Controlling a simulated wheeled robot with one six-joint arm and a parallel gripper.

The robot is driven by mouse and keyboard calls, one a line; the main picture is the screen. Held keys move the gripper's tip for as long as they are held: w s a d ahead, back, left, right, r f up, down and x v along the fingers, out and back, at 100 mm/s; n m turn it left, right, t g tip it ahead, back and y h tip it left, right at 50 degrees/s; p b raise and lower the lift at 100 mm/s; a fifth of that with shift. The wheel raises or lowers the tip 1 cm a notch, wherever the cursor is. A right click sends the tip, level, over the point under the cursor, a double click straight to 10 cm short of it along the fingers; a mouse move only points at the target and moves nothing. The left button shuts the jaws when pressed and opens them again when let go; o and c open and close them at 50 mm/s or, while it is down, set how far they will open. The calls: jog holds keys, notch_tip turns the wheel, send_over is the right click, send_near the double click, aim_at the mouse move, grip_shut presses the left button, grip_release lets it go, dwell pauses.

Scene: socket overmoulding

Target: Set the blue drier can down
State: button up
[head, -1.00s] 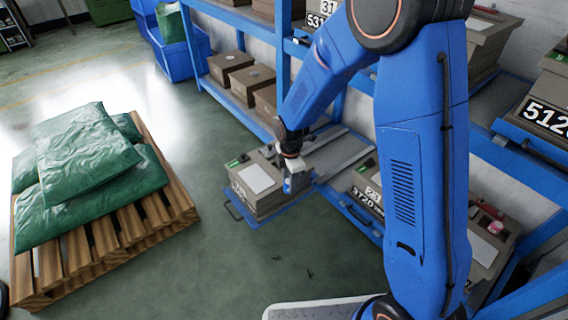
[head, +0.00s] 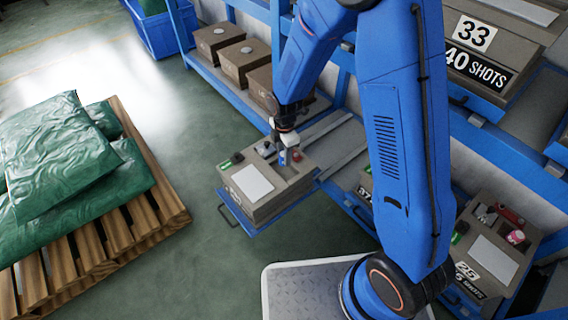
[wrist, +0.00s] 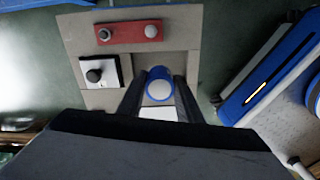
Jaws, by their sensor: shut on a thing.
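The blue drier can (wrist: 158,84) has a pale round top and sits between the two fingers of my gripper (wrist: 160,100) in the wrist view. In the head view the blue can (head: 283,158) is small, below my gripper (head: 284,146), over the top of a grey-brown mould block (head: 262,208). The block rests on a pulled-out blue drawer tray (head: 228,208). My gripper is shut on the can. I cannot tell whether the can's bottom touches the block.
A red plate (wrist: 130,32) and a black knob on a white square (wrist: 96,76) sit on the block. A blue rack (head: 190,62) holds more mould blocks. A pallet (head: 160,200) with green sacks stands left. Floor between is clear.

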jog(key=shift+f, duration=2.85)
jog(key=shift+f, duration=0.15)
jog(key=o, duration=1.1)
jog(key=shift+c, duration=0.2)
